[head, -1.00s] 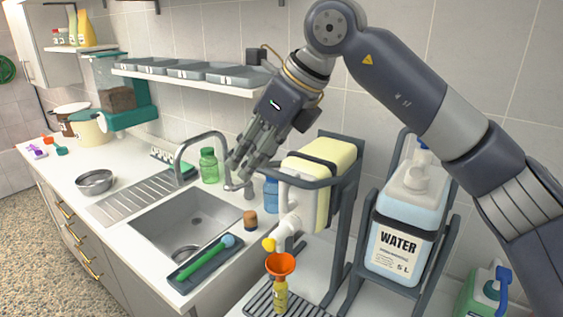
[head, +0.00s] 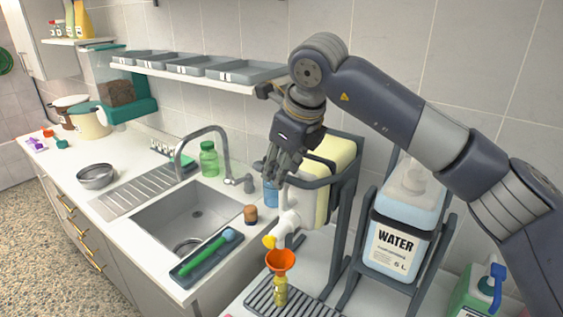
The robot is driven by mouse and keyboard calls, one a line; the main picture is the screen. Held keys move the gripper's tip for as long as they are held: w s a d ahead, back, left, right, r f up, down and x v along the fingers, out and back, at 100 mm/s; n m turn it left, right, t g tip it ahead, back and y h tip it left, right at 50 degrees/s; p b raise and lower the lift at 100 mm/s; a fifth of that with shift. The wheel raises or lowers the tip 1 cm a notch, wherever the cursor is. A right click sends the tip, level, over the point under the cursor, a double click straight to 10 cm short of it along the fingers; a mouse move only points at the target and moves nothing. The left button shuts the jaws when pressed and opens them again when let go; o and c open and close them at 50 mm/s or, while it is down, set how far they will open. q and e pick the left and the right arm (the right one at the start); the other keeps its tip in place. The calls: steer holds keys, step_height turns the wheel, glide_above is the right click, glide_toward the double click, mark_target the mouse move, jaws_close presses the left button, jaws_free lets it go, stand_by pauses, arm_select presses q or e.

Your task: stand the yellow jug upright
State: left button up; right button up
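The yellow jug (head: 338,152) lies tipped in a dark tilting cradle (head: 352,185) to the right of the sink. Its white neck and spout point down and left, above an orange funnel (head: 281,260) set in a small yellow bottle (head: 281,291). My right gripper (head: 279,178) comes in from the upper right. Its fingers point down at the jug's left side, close to the cradle's front bar; I cannot tell if they touch it. The fingers overlap, so their opening is unclear. My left gripper is out of view.
A WATER jug (head: 402,225) stands in a second cradle to the right, with a green container (head: 475,292) beyond it. The sink (head: 190,215), faucet (head: 200,133) and a blue bottle (head: 271,192) are to the left. A shelf of grey trays (head: 190,70) runs above.

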steer(key=shift+w+a+f, duration=0.1)
steer(key=shift+f, duration=0.15)
jaws_close()
